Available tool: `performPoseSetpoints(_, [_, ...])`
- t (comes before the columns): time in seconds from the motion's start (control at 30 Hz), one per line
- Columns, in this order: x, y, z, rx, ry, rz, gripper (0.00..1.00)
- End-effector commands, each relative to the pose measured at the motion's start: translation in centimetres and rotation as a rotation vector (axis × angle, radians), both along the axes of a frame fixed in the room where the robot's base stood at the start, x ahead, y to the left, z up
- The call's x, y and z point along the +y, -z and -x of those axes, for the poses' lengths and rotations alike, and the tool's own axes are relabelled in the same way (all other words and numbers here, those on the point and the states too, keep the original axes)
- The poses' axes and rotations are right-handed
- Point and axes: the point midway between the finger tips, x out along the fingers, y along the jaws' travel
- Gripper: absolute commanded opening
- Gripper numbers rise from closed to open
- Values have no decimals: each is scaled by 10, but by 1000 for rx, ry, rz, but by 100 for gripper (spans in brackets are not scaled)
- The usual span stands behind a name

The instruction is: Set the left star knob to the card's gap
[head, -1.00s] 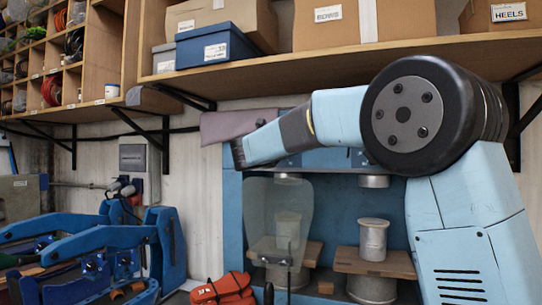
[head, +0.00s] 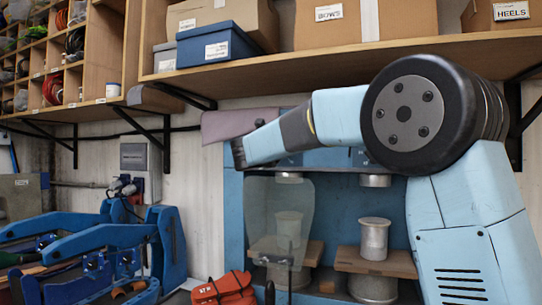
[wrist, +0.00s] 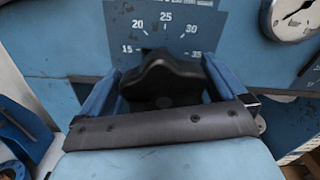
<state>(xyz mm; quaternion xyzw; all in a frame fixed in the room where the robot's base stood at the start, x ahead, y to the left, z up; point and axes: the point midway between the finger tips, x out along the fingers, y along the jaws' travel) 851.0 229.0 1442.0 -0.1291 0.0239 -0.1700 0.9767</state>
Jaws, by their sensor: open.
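A black star knob (wrist: 160,80) fills the middle of the wrist view. It sits below a blue-grey scale plate (wrist: 178,18) with white marks reading 15, 20, 25, 30 and 35. My gripper (wrist: 161,70) is open, with one blue finger on each side of the knob. I cannot tell whether either finger touches it. The knob's lower part is hidden by the dark edge of my gripper, and its pointer setting cannot be made out. In the head view my arm reaches left in front of the blue press (head: 232,220); the knob and fingers are not visible there. I see no card.
In the head view a clear guard (head: 278,215) hangs before the press, beside a metal cylinder (head: 374,238) on a wooden block. A shelf (head: 350,58) with boxes runs above my arm.

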Motion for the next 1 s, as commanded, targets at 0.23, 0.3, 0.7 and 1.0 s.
performPoseSetpoints(0.23, [3, -1, 10, -1, 1, -1, 98])
performPoseSetpoints(0.3, [6, -2, 20, -3, 0, -1, 98])
performPoseSetpoints(0.7, [34, 0, 91, -1, -1, 0, 98])
performPoseSetpoints(1.0, [45, 1, 122, 0, 0, 0, 98])
